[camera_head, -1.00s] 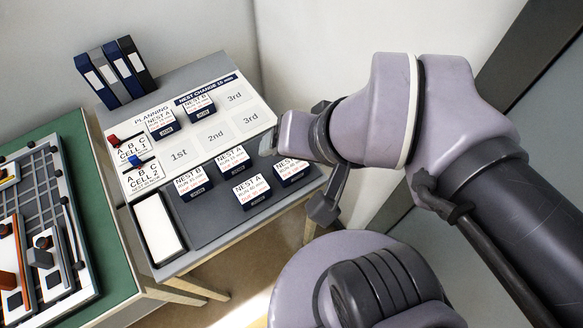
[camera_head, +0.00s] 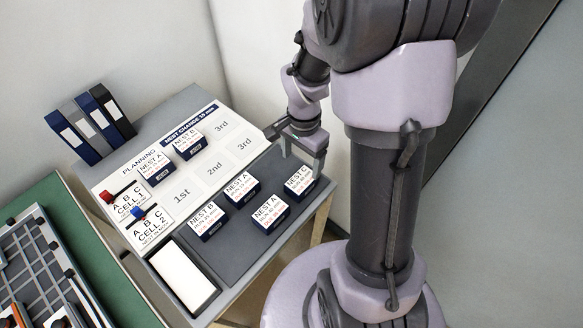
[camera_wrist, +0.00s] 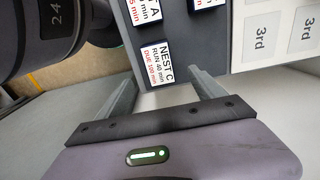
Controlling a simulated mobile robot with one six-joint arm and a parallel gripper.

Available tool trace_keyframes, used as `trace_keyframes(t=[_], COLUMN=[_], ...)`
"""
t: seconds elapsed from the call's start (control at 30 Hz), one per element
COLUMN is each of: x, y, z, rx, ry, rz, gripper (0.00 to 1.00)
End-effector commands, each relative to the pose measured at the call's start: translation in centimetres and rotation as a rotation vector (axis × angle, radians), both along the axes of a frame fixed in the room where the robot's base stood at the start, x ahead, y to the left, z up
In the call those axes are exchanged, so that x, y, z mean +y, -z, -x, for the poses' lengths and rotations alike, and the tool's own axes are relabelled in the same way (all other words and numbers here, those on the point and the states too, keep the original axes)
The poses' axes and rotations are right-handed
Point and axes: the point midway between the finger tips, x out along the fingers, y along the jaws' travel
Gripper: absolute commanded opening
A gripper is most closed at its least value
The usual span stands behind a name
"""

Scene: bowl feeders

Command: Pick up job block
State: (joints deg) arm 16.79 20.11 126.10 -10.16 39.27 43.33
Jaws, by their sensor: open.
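The job blocks are dark blue with white printed labels. The NEST C block (camera_head: 299,182) stands at the right end of the dark grey tray area (camera_head: 240,243). Other blocks there are a NEST B block (camera_head: 207,219), a NEST A block (camera_head: 240,188) and another NEST A block (camera_head: 269,214). My gripper (camera_head: 301,160) is open and empty, pointing down over the NEST C block. In the wrist view the NEST C block (camera_wrist: 158,63) lies just ahead of my fingertips (camera_wrist: 162,80), roughly between them; contact is not visible.
The planning board (camera_head: 183,193) holds a NEST A block (camera_head: 157,160) and a NEST B block (camera_head: 187,143) in its rows. A white pad (camera_head: 184,277) lies at the front left. Binders (camera_head: 91,122) stand behind. A green table (camera_head: 95,255) with a fixture is at left.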

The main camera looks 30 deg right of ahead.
Motion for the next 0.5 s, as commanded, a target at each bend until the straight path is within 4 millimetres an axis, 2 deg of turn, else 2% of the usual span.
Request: trace_keyframes(t=[0.03,0.1,0.37,0.5], x=[0.0,0.0,0.0,-0.3], y=[2.0,3.6,6.2,9.2], z=[0.1,0.1,0.1,0.3], rx=[0.003,0.003,0.000,0.001], ry=[0.000,-0.002,-0.001,-0.002], rz=[-0.001,-0.001,-0.001,-0.001], gripper=[0.78,0.78,0.78,0.78])
